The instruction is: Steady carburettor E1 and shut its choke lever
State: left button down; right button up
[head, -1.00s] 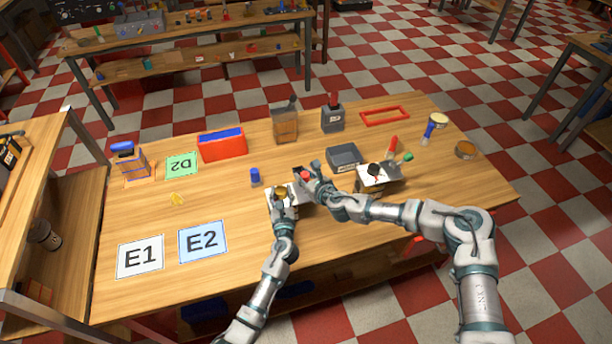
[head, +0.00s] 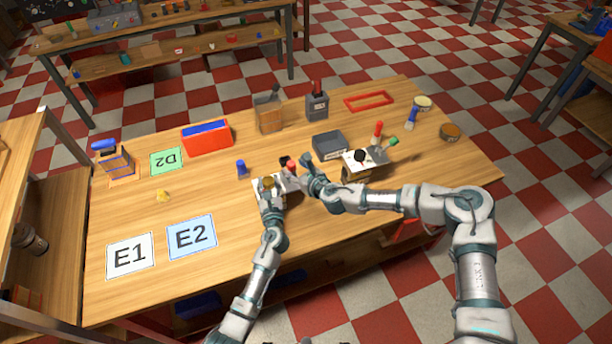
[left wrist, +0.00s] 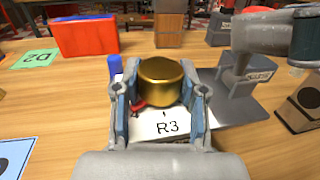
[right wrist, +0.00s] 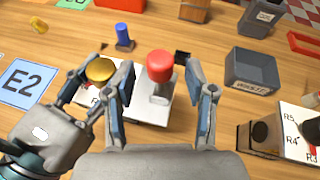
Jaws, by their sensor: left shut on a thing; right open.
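A brass cylinder (left wrist: 162,82), perhaps the carburettor, stands upright on a white plate marked R3 (left wrist: 168,128). A small red part (left wrist: 137,106), possibly its lever, shows low on its left side. No E1 mark is readable on it. My left gripper (head: 269,190) is shut on the cylinder, one finger on each side; the cylinder also shows in the right wrist view (right wrist: 101,69). My right gripper (right wrist: 163,108) is open. A red knob on a grey post (right wrist: 160,66) shows between its fingers, just beyond the tips; contact is not visible.
Cards E1 (head: 130,257) and E2 (head: 191,237) lie on the table's left. A blue-topped peg (head: 242,169) stands beside the plate. A grey waste tray (head: 329,144) and a labelled board (head: 367,158) are right of my right gripper. The front middle of the table is clear.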

jog(key=v, duration=0.9)
jog(key=shift+d+f, duration=0.1)
pick_arm(q)
jog(key=c, duration=0.6)
grip_release()
jog(key=shift+s, duration=0.1)
